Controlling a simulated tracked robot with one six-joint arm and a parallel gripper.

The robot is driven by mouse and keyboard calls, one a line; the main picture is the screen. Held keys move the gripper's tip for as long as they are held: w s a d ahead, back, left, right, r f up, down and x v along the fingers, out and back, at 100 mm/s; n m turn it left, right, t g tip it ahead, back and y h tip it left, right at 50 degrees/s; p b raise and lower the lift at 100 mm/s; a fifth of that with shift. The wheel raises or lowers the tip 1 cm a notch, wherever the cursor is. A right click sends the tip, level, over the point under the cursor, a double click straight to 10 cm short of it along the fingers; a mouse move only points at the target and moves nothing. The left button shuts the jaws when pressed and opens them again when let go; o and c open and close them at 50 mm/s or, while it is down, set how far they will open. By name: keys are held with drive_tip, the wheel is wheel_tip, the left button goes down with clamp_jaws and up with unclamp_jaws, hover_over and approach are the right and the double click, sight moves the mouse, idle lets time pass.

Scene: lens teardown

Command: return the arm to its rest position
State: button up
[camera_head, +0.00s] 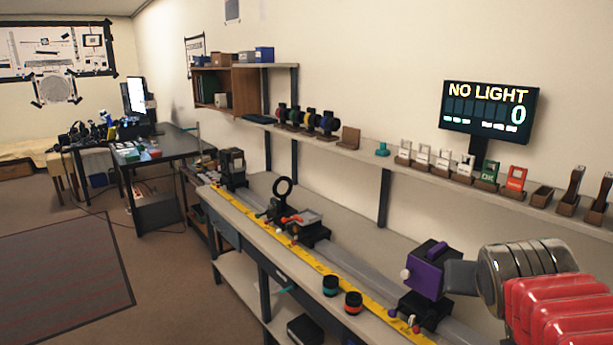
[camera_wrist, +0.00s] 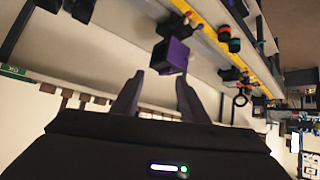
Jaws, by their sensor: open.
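My arm (camera_head: 545,290), with red and metallic parts, reaches in from the right of the head view over the near end of the bench. In the wrist view my gripper (camera_wrist: 160,82) has its two dark fingers spread, with nothing between them. A purple block (camera_wrist: 172,56) stands just beyond the fingertips. It also shows in the head view (camera_head: 428,270) on a dark mount on the bench rail, beside the arm's end. I cannot tell the exact gap between fingers and block.
The bench (camera_head: 255,240) carries a yellow ruler (camera_head: 275,238), a ring holder (camera_head: 283,187) and two dark cylinders (camera_head: 331,285). Above, a wall shelf (camera_head: 370,155) holds several small holders, below a display (camera_head: 488,112) reading "NO LIGHT 0". Open floor (camera_head: 170,270) lies left.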

drive_tip(key=s+a+f+n+g+y, duration=0.3)
drive_tip(key=s+a+f+y, duration=0.1)
drive_tip(key=s+a+f, duration=0.7)
drive_tip(key=s+a, duration=0.2)
drive_tip(key=a, duration=0.1)
drive_tip(key=shift+s+a+n+g, duration=0.25)
drive_tip(key=shift+s+n+g, duration=0.05)
drive_tip(key=shift+g, duration=0.1)
drive_tip(key=shift+o, duration=0.4)
